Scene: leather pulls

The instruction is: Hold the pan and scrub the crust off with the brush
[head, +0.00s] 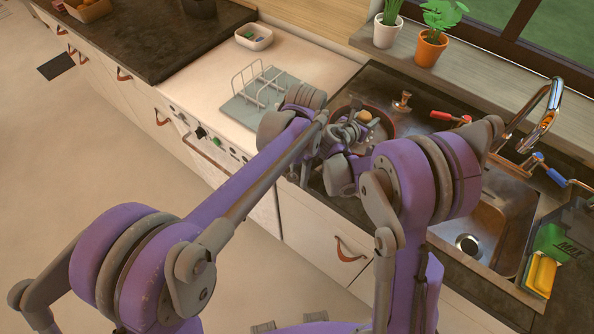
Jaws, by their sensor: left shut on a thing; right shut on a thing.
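The pan (389,121), round with a reddish-brown rim, sits on the dark counter left of the sink. My arms hide much of it, and its crust cannot be made out. A small tan knob, apparently the top of the brush (365,116), shows over the pan; its bristles are hidden. My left gripper (328,127) is at the pan's left side, shut, apparently on the pan's handle, which is hidden. My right gripper (352,131) is over the pan, shut, apparently on the brush. The two grippers are close together and overlap in this view.
The sink (485,222) with a chrome faucet (545,110) lies to the right. A wire rack (262,88) on a grey mat stands left of the pan. Potted plants (431,48) line the sill.

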